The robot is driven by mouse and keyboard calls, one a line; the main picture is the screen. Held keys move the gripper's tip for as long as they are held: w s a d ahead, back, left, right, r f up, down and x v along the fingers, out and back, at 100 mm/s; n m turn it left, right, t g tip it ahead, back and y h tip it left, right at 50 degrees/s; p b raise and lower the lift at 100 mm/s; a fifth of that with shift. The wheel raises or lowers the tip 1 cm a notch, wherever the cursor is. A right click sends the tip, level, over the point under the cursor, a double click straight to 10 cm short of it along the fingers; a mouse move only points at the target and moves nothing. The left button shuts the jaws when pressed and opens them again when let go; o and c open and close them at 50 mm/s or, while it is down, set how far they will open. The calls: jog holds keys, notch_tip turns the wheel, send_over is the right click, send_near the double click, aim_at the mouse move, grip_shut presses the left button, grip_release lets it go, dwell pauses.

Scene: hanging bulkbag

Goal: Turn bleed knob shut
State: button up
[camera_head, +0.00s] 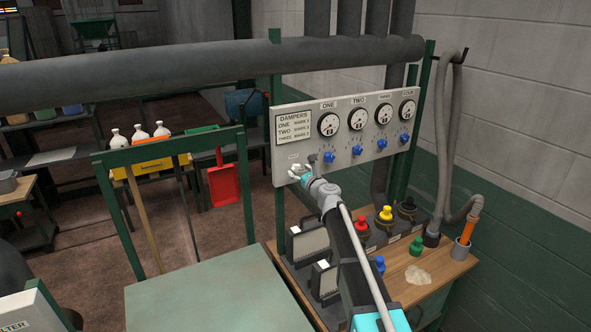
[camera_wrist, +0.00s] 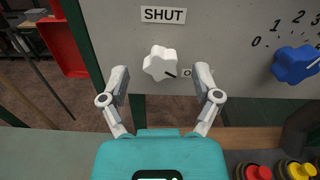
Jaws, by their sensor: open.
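The white lobed bleed knob (camera_wrist: 160,63) sits on the grey panel in the wrist view, below a SHUT label (camera_wrist: 163,15). Its black pointer mark points right and slightly down, toward a small label (camera_wrist: 187,72) partly hidden by my right finger. My gripper (camera_wrist: 161,75) is open, with one fingertip on each side of the knob and gaps showing between. I cannot tell how far the fingertips are from the panel. In the head view my gripper (camera_head: 300,172) is at the panel's lower left corner and mostly hides the knob.
The damper panel (camera_head: 345,160) carries several gauges and blue knobs (camera_head: 330,157) right of the bleed knob. A wooden bench (camera_head: 440,272) with coloured knobs lies below. A green frame (camera_head: 175,150) and red dustpan (camera_head: 223,183) stand left. A large grey pipe (camera_head: 200,75) crosses above.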

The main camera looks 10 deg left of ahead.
jog(key=shift+x, duration=1.1)
